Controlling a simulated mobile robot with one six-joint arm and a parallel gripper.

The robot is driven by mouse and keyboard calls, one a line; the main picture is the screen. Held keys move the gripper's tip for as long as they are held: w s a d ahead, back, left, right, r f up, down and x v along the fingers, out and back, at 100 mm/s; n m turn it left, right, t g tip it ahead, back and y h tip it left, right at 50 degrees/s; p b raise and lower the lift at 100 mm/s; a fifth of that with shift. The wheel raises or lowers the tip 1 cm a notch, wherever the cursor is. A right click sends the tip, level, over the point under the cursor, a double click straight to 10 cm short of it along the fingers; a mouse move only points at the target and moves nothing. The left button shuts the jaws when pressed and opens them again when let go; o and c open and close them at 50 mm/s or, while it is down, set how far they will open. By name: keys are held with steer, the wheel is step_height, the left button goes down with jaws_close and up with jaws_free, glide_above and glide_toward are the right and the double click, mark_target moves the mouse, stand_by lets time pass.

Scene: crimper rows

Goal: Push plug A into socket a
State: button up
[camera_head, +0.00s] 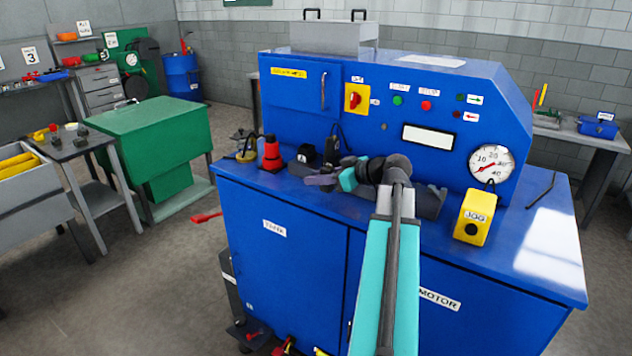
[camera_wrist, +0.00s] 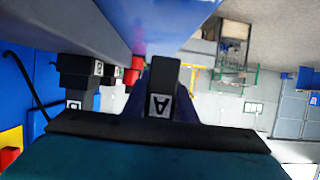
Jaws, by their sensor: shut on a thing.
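Plug A, a black block with a white label marked A (camera_wrist: 160,104), is in the middle of the wrist view. My gripper (camera_wrist: 163,85) is shut on it, with dark fingers on both sides. In the head view my gripper (camera_head: 322,179) is low over the front of the blue bench top, pointing left. Plug A cannot be made out for sure there. Black blocks with white labels (camera_wrist: 77,68) are left of plug A in the wrist view; their letters are hard to read. Socket a cannot be identified in either view.
A red and black bottle-like thing (camera_head: 271,153) and a black labelled block (camera_head: 306,154) stand left of my gripper on the blue bench (camera_head: 545,240). A yellow JOG box (camera_head: 474,217) stands to the right. The console panel (camera_head: 350,110) rises behind.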

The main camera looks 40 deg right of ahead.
mark_target(317, 194)
steer(key=shift+w+d+f+p, duration=0.1)
steer(key=shift+w+d+p, duration=0.05)
steer(key=shift+w+d, duration=0.35)
steer(key=shift+w+d+p, duration=0.15)
steer(key=shift+w+d, duration=0.15)
steer(key=shift+w, duration=0.3)
steer(key=shift+f, duration=0.1)
steer(key=shift+f+p, duration=0.75)
steer(key=shift+f, duration=0.9)
steer(key=shift+f, duration=0.15)
steer(key=o, duration=1.1)
steer(key=shift+r, duration=0.25)
steer(key=b+v, duration=0.3)
steer(key=v, duration=0.9)
